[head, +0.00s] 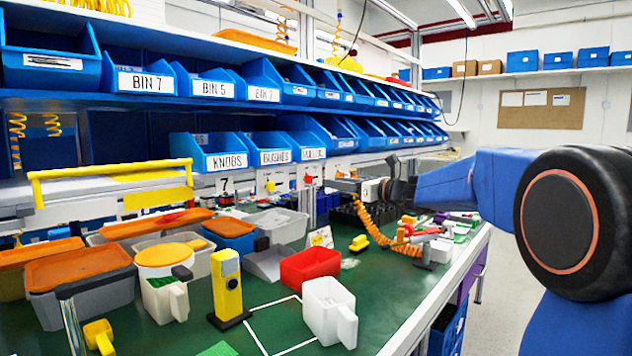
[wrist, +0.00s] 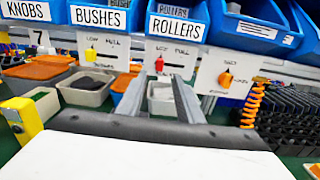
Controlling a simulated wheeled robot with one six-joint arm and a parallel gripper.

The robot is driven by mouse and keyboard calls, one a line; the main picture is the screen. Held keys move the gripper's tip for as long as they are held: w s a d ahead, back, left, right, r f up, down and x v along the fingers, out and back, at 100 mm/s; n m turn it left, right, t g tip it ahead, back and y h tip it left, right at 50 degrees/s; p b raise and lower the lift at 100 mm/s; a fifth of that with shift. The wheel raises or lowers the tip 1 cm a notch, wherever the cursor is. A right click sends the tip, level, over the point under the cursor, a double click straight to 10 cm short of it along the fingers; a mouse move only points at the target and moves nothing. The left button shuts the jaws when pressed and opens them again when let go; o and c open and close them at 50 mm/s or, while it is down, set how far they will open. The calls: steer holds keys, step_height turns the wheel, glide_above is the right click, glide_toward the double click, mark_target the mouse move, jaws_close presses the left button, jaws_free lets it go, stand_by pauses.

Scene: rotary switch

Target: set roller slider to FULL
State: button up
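The roller slider is a red knob (wrist: 159,65) on a white panel (wrist: 182,64) below the ROLLERS bin (wrist: 176,24). In the wrist view it sits towards the panel's left, below the small word that looks like LOW; FULL is at the right. The red knob also shows in the head view (head: 308,179). My gripper (wrist: 158,80) is open, its two grey fingers apart and pointing at the panel. The red knob appears between and just above the fingertips, with no visible contact. In the head view my gripper (head: 332,184) is right of the knob.
A yellow slider (wrist: 90,55) is on the panel to the left, and an orange knob (wrist: 225,79) is on the panel to the right. Bins overhang the panels. Containers, a red bin (head: 310,266) and an orange coiled hose (head: 372,228) are on the green bench below.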

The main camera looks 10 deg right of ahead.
mark_target(311, 179)
steer(key=x, duration=0.9)
steer(key=shift+w+a, duration=0.1)
steer(key=shift+c, duration=0.6)
jaws_close()
